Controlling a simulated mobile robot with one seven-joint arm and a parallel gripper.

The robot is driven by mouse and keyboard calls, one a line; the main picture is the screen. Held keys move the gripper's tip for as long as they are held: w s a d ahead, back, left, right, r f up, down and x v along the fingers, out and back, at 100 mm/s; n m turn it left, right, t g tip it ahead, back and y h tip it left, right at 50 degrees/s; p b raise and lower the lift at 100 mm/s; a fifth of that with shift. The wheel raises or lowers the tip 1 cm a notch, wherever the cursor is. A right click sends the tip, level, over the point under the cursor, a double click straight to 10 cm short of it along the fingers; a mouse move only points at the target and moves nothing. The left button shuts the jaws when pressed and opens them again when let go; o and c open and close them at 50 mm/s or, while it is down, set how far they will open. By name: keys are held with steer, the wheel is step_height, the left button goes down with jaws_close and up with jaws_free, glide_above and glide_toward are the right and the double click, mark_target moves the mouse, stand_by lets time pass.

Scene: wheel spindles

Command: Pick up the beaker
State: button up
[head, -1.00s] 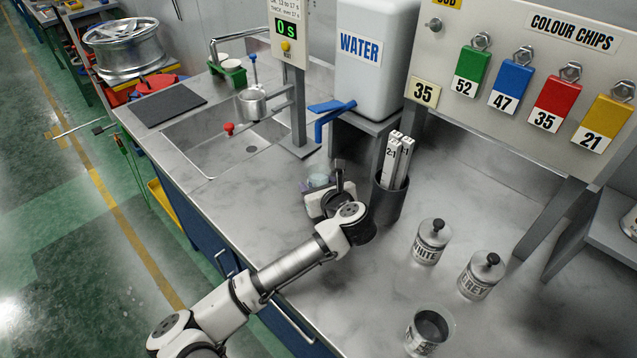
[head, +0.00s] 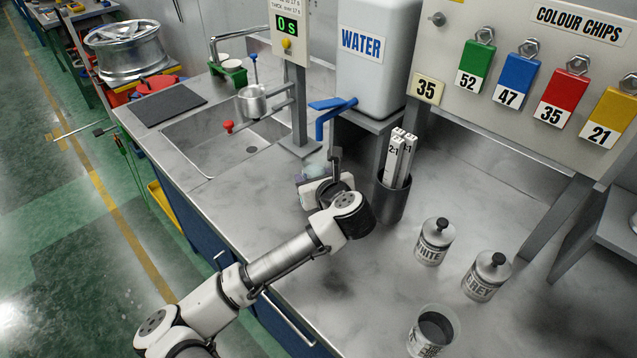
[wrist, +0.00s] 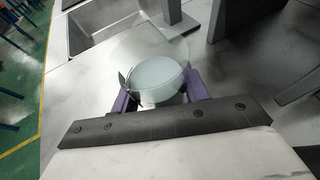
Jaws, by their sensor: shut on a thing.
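The beaker (wrist: 156,78) is a clear, pale, round vessel seen from above in the wrist view, with a pale blue-green disc of its base or contents showing. My gripper (wrist: 157,92) is shut on it, one purple finger on each side. In the head view my gripper (head: 318,178) is over the steel bench, just left of the dark holder of sticks. There the beaker is mostly hidden behind my gripper and wrist. I cannot tell clearly whether it is clear of the bench top.
The dark holder (head: 391,200) with white sticks stands close right of my wrist. The water tank's blue tap (head: 335,116) is behind. White (head: 433,243) and grey (head: 486,277) jars and a dark-filled cup (head: 433,330) stand right. The sink (head: 218,140) lies left.

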steer(key=s+a+b, duration=0.1)
steer(key=s+a, duration=0.1)
steer(key=s+a+b, duration=0.1)
steer(key=s+a, duration=0.2)
steer(key=s+a+b, duration=0.1)
steer(key=s+a, duration=0.1)
steer(key=shift+s+a+f+b, duration=0.2)
steer(key=shift+a+f+b, duration=0.05)
steer(key=shift+b, duration=0.15)
steer(key=s+a+p, duration=0.1)
steer(key=p, duration=0.2)
steer(key=s+a+r+p, duration=0.1)
steer(key=s+a+p, duration=0.1)
steer(key=p, duration=0.1)
steer(key=shift+r, duration=0.15)
steer(key=shift+s+a+f+p, duration=0.3)
steer(key=shift+s+a+p, duration=0.25)
steer(key=shift+p, duration=0.45)
steer(key=shift+f, duration=0.1)
